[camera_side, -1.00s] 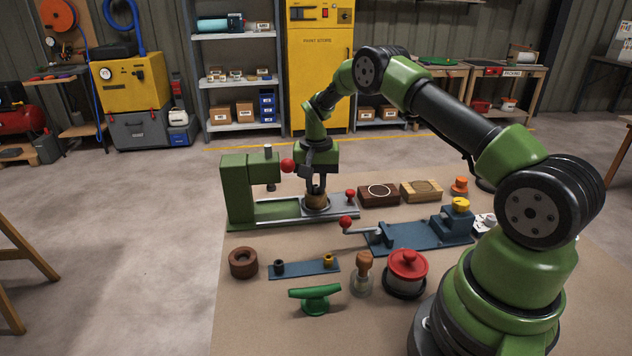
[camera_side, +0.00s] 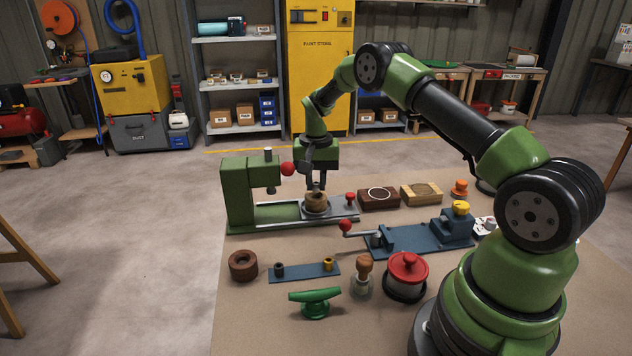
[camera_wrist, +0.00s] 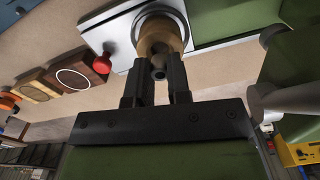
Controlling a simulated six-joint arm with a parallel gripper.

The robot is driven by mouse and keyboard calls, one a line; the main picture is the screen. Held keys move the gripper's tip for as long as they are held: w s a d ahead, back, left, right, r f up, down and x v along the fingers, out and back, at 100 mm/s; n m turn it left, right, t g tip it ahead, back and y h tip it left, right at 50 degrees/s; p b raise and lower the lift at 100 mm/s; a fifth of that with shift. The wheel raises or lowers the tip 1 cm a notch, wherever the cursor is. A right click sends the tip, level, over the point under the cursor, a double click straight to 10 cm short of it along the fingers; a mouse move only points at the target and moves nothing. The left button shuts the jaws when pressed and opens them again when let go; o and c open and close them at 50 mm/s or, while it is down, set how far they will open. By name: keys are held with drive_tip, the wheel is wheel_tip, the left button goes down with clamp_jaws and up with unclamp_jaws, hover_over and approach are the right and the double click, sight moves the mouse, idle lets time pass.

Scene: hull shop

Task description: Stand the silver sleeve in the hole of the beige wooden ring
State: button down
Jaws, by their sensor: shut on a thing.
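The beige wooden ring (camera_side: 316,201) sits on a round seat on the plate of the green press, and it also shows in the wrist view (camera_wrist: 160,32). My gripper (camera_side: 317,184) is directly above the ring, fingers pointing down. In the wrist view its two dark fingers (camera_wrist: 163,75) are close together around a small grey cylinder, the silver sleeve (camera_wrist: 158,73). The sleeve lines up roughly with the ring's hole. The fingers partly hide it, and I cannot tell how far it is in the hole.
The press column (camera_side: 237,190) stands left of my gripper, with a red knob (camera_side: 288,169) close by. Two wooden blocks (camera_side: 379,198) lie to the right. A blue fixture with a crank (camera_side: 420,235) is in front right.

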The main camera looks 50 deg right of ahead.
sight(316, 183)
drive_tip(key=shift+f, duration=0.8)
idle(0.6)
drive_tip(key=shift+r, duration=0.25)
drive_tip(key=shift+r, duration=0.6)
drive_tip(key=shift+f, duration=0.8)
idle(0.5)
drive_tip(key=c, duration=1.4)
unclamp_jaws()
drive_tip(key=shift+o, duration=0.2)
drive_tip(key=shift+r, duration=5.5)
